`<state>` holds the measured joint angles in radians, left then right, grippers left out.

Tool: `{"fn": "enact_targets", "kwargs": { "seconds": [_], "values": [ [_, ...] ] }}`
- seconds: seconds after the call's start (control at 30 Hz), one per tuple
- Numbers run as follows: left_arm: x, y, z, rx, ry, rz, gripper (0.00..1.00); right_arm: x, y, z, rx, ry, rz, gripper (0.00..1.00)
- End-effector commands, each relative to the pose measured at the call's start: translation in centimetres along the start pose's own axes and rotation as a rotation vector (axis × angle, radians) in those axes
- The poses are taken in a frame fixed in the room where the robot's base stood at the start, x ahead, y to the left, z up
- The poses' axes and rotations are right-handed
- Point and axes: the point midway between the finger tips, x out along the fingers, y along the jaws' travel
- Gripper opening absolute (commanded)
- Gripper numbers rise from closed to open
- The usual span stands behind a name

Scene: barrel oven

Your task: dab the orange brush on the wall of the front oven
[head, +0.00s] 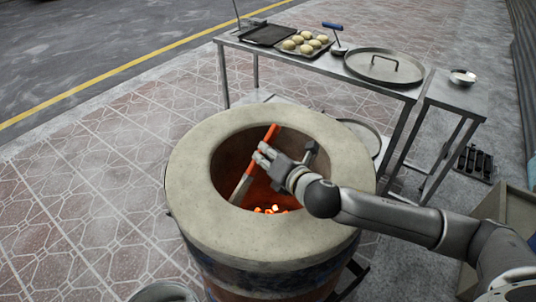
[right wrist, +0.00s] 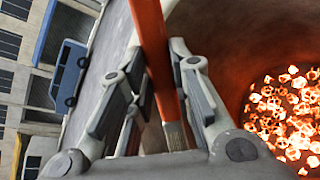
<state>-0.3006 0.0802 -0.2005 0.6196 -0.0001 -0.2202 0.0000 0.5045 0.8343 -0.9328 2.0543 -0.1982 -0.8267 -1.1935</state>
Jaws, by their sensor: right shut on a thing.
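The orange brush (head: 272,133) is in my right gripper (head: 263,155), tilted, with its orange end up and its pale end down and left inside the oven mouth. The front oven (head: 190,180) is a barrel with a thick pale rim and a glowing inside. My right gripper is shut on the brush over the opening. The pale end appears close to the left inner wall; I cannot tell whether it touches. In the right wrist view the orange handle (right wrist: 152,35) runs between the fingers (right wrist: 157,65). My left gripper is not in view.
Hot coals (right wrist: 290,115) glow at the oven bottom. A metal table (head: 340,68) behind carries a tray of dough balls (head: 305,42), a dark tray (head: 267,34) and a round lid (head: 384,65). A small bowl (head: 463,77) stands at the right.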

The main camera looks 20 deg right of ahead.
Motion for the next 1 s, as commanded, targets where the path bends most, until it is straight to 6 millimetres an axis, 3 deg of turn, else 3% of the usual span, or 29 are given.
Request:
{"fn": "enact_targets", "kwargs": {
  "seconds": [0.17,0.6,0.8,1.0],
  "values": [
    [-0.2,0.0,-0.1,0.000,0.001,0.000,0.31,0.0,0.1,0.2,0.000,0.000,0.000,0.00],
    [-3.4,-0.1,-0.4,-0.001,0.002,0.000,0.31,0.2,-0.2,4.5,-0.002,-0.002,-0.002,0.00],
    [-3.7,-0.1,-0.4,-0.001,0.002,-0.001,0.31,0.3,-0.4,5.1,-0.001,0.000,0.001,0.00],
    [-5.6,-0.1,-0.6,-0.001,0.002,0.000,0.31,-0.2,0.8,6.3,0.000,-0.001,0.001,0.00]
  ]
}}
